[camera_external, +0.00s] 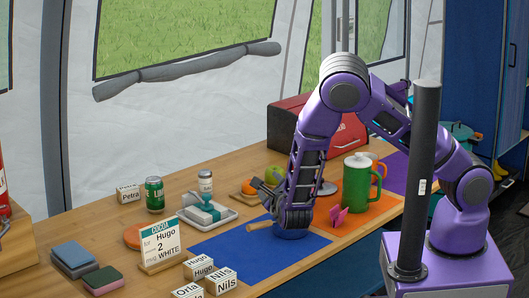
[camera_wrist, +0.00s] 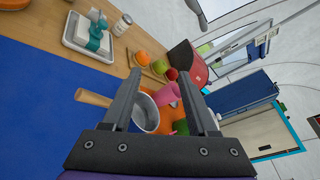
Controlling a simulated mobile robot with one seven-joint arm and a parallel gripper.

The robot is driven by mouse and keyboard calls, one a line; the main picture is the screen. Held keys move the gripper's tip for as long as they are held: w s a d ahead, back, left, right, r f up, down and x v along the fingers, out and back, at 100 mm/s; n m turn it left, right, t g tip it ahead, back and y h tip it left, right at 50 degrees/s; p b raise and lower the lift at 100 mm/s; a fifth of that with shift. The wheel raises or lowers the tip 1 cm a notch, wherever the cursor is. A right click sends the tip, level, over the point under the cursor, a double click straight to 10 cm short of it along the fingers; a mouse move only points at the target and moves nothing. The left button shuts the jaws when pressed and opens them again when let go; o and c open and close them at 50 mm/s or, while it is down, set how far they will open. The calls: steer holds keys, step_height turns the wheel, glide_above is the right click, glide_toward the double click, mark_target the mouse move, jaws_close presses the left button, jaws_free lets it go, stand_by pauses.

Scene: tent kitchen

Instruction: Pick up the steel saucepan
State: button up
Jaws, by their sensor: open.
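The steel saucepan (camera_wrist: 146,113) shows in the wrist view as a round grey pan with a wooden handle (camera_wrist: 93,98) pointing left. It shows between and beyond the fingers of my gripper (camera_wrist: 159,80), which are spread apart with nothing held. In the external view the handle (camera_external: 259,227) sticks out left over the blue mat (camera_external: 235,247). My arm's end hides much of the pan there. My gripper (camera_external: 266,192) shows at the left of the wrist, above the handle. I cannot tell its exact distance from the pan.
A pink object (camera_external: 338,215) and a green lidded jug (camera_external: 357,183) stand right of the pan on the orange mat (camera_external: 375,213). A white tray (camera_external: 208,219) with a butter dish is at the left. Fruit (camera_external: 275,173) and a red box (camera_external: 288,120) are behind.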

mark_target(266, 224)
steer(key=s+d+f+n, duration=0.1)
steer(key=s+f+n, duration=0.1)
steer(key=f+n, duration=0.1)
steer(key=s+d+f+n+g+y, duration=0.1)
steer(key=s+f+n, duration=0.2)
steer(key=s+d+f+n+y, duration=0.1)
steer(key=s+d+f+n, duration=0.1)
steer(key=s+f+n, duration=0.1)
steer(key=shift+s+f+n+g, duration=0.1)
steer(key=shift+s+n+g, duration=0.15)
steer(key=shift+n+g, duration=0.15)
steer(key=shift+w+a+f, duration=0.15)
steer(key=shift+w+f, duration=0.05)
steer(key=shift+w, duration=0.15)
steer(key=b+x, duration=0.1)
steer(key=x, duration=1)
steer(key=shift+w+a, duration=0.1)
steer(key=b+x, duration=0.1)
steer(key=x, duration=0.4)
steer(key=shift+f, duration=0.2)
jaws_close()
steer(key=shift+r, duration=0.1)
